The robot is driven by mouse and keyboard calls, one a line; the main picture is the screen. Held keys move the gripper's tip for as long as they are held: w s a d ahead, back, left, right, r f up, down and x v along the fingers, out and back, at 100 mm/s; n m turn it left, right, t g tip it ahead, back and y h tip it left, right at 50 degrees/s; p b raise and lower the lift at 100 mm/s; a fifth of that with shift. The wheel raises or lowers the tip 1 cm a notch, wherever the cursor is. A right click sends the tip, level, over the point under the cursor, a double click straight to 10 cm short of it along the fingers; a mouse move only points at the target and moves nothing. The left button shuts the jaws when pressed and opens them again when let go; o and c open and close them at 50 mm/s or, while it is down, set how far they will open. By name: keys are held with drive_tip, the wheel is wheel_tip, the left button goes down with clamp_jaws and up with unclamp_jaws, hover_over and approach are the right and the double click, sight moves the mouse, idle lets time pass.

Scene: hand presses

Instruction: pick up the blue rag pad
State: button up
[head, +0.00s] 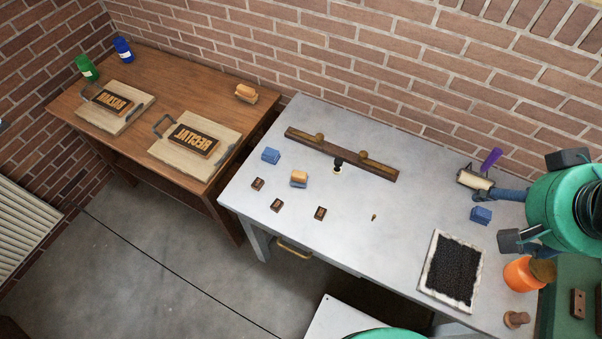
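A small blue pad (481,215) lies on the grey table (390,225) at the right. My green arm covers part of the table's right end.
A brayer with a purple handle (491,159) lies close to my upper finger. A long wooden bar (340,154) lies at the back.

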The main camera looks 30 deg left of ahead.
drive_tip(key=w+a+f+g, duration=0.2)
drive_tip(key=w+a+f, duration=0.2)
drive_tip(key=w+a, duration=0.65)
drive_tip(key=n+g, duration=0.3)
hover_over(299, 174)
wheel_tip(299, 174, down, 26)
drive_tip(key=shift+r, duration=0.1)
drive_tip(key=shift+f+b, duration=0.45)
drive_tip(key=shift+f, duration=3.85)
